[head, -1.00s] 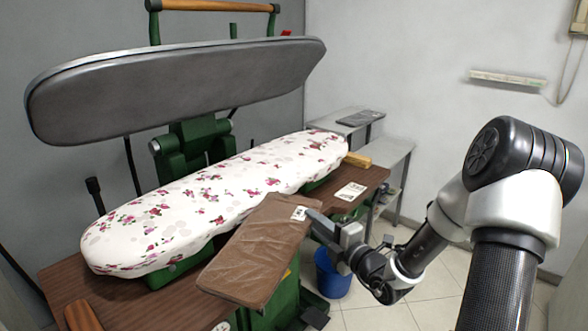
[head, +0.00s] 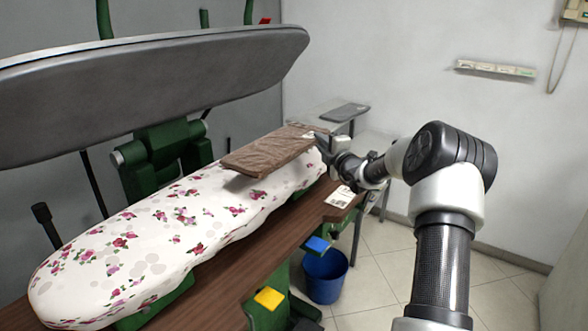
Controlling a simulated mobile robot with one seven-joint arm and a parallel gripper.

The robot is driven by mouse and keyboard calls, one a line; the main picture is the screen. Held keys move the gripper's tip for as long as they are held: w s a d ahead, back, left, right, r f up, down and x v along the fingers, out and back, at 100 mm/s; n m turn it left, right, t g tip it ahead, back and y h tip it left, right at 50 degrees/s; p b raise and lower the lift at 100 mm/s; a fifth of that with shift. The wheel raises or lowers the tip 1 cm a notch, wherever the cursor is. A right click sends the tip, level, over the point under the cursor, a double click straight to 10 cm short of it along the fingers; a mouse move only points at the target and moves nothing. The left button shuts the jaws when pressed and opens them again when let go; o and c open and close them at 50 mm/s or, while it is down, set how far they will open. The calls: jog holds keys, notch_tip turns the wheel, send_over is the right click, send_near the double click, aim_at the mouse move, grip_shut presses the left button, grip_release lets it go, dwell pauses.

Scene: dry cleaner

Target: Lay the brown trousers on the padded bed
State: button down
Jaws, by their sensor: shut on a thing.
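The brown trousers (head: 268,151), folded flat in a clear wrapper with a white tag, are in my gripper (head: 318,141). My gripper is shut on their right end near the tag, its fingertips partly hidden. The padded bed (head: 150,243) is long, with a white cover and pink flowers, and runs from the lower left to the middle. The trousers are over the far right part of the bed. A shadow shows under their near left edge, so that part looks slightly raised; I cannot tell whether the rest touches.
The raised grey press head (head: 150,90) hangs behind and above the bed. A brown wooden table (head: 225,282) surrounds it, with a printed card (head: 341,196) at right. A blue bucket (head: 325,276) stands on the floor. The left part of the bed is clear.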

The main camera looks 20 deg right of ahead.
notch_tip(320, 180, down, 9)
jog(key=b, duration=0.1)
jog(key=shift+s, duration=0.15)
jog(key=c, duration=2.1)
grip_release()
jog(key=shift+f, duration=0.2)
jog(key=o, duration=0.4)
jog(key=shift+o, duration=0.2)
jog(key=shift+r, duration=0.15)
